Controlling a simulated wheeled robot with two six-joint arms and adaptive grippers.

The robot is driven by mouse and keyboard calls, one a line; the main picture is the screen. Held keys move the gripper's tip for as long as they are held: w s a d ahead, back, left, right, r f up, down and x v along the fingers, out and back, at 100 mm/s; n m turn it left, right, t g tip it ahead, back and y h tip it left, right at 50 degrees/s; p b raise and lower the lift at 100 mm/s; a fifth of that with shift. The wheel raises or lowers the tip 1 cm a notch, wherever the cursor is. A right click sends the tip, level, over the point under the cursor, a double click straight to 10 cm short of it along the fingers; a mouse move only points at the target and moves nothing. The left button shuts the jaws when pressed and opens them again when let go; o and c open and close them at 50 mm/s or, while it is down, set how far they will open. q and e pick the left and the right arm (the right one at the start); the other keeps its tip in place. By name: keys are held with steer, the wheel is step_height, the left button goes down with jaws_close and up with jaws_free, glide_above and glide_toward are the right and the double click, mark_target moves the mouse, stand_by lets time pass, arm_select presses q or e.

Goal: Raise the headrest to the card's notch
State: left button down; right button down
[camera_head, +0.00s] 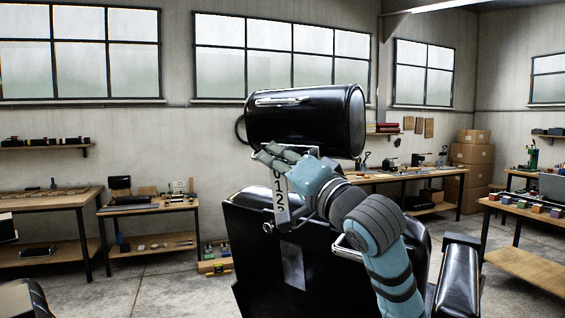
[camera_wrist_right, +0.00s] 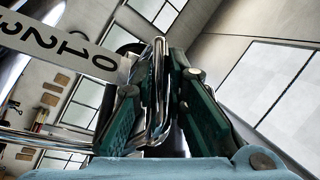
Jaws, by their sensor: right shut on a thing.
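The headrest (camera_head: 305,122) is a glossy black cylinder above the black chair back (camera_head: 330,255). A pale scale plate (camera_head: 281,198) with digits hangs below it; in the right wrist view the plate (camera_wrist_right: 60,40) shows 0, 1, 2 and part of another digit. My right gripper (camera_head: 272,156) is at the headrest's underside. In the right wrist view my right gripper (camera_wrist_right: 160,85) has its green pads closed on a chrome bar (camera_wrist_right: 157,110). The headrest's posts are largely hidden by my arm. I cannot make out the card. My left gripper is out of view.
A black armrest (camera_head: 460,280) is right of the chair back. Workbenches with tools (camera_head: 150,205) stand at the left and behind; another bench (camera_head: 530,220) is at the right. Cardboard boxes (camera_head: 472,165) are stacked at the back. Open space surrounds the headrest's top.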

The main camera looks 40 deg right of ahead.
steer(key=shift+f, duration=0.1)
steer(key=c, duration=1.6)
jaws_free()
steer(key=shift+d, duration=0.1)
steer(key=shift+f, duration=0.1)
